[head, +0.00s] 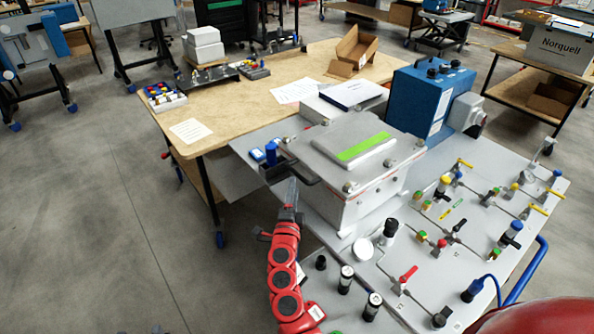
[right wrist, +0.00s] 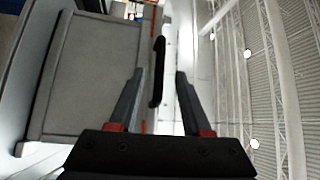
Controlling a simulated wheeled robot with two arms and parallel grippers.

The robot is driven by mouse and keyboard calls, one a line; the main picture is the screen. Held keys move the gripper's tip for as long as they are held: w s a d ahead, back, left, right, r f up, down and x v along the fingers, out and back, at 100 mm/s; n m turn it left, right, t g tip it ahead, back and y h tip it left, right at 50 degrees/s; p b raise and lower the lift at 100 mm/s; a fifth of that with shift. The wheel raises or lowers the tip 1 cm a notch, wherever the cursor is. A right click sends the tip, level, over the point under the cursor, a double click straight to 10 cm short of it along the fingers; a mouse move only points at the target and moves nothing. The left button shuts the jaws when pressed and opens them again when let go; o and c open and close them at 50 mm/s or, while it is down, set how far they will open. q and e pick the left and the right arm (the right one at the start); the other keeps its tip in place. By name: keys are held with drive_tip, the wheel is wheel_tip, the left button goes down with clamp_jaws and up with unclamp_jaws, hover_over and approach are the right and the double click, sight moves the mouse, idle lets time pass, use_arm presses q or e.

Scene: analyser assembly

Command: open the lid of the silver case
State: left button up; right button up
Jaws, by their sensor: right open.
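The silver case (head: 365,200) stands on the light grey board, its lid (head: 335,148) down and marked with a green strip. A black handle (head: 304,176) sticks out from the lid's left edge. My right gripper (head: 291,190) is at this handle, with its red arm reaching up from below. In the right wrist view, the open right gripper (right wrist: 160,73) has its two fingers on either side of the black handle (right wrist: 157,85). Whether a finger touches the handle, I cannot tell. My left gripper is not in view.
A blue box (head: 425,97) stands behind the case. Valves, pipes and knobs (head: 445,240) fill the board to the right, and several black fittings (head: 345,280) stand in front. A wooden table (head: 240,110) lies behind left. The floor at left is clear.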

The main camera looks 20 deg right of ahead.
sight(297, 172)
drive_tip(key=x, duration=0.6)
drive_tip(key=shift+w+d, duration=0.2)
drive_tip(key=shift+d, duration=0.1)
drive_tip(key=shift+r, duration=0.1)
clamp_jaws()
idle(1.0)
